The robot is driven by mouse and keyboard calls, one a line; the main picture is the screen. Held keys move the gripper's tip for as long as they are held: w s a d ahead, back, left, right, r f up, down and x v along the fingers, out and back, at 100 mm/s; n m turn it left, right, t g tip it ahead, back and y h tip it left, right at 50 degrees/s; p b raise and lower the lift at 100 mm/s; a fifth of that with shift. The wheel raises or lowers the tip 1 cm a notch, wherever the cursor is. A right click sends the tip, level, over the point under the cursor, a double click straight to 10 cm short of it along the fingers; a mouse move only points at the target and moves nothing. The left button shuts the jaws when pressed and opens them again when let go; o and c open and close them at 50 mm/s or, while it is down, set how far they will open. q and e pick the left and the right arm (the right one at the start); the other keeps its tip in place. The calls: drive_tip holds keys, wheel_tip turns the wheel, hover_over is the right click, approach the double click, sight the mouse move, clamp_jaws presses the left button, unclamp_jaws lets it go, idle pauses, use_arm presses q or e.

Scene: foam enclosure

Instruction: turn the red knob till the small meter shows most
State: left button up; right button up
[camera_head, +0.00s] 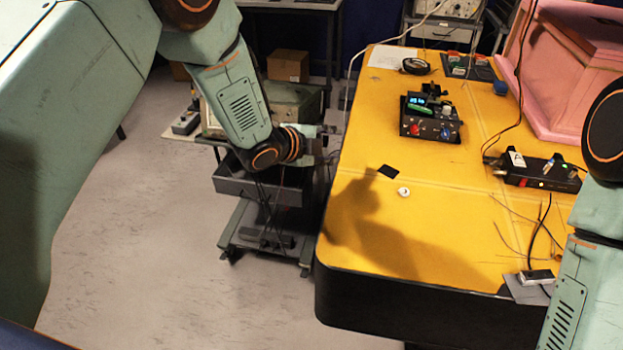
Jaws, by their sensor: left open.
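The red knob (415,130) is at the front left of a small black box (430,118) on the yellow table. The box also carries a blue-lit display (416,100), a green part and other knobs. The display is too small to read. A round dark dial (415,66) lies farther back; I cannot tell which of these is the small meter. My left gripper (328,142) is open and empty by the table's left edge, well left of the red knob and apart from it. My right arm shows at the right edge, but its gripper is out of view.
A black device (540,173) with cables stands on the right of the yellow table (400,235), before a pink foam block (570,65). A white ring (403,192) and a black square (388,171) lie mid-table. A grey cart (262,190) stands left of the table.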

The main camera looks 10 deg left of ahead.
use_arm(q)
drive_tip(key=s+a+f+n+g+y+b, duration=0.1)
drive_tip(key=s+a+f+n, duration=0.1)
drive_tip(key=s+f+n, duration=0.2)
drive_tip(key=shift+s+a+f+n, duration=0.15)
drive_tip(key=shift+a+f+n, duration=0.35)
drive_tip(key=shift+f, duration=0.6)
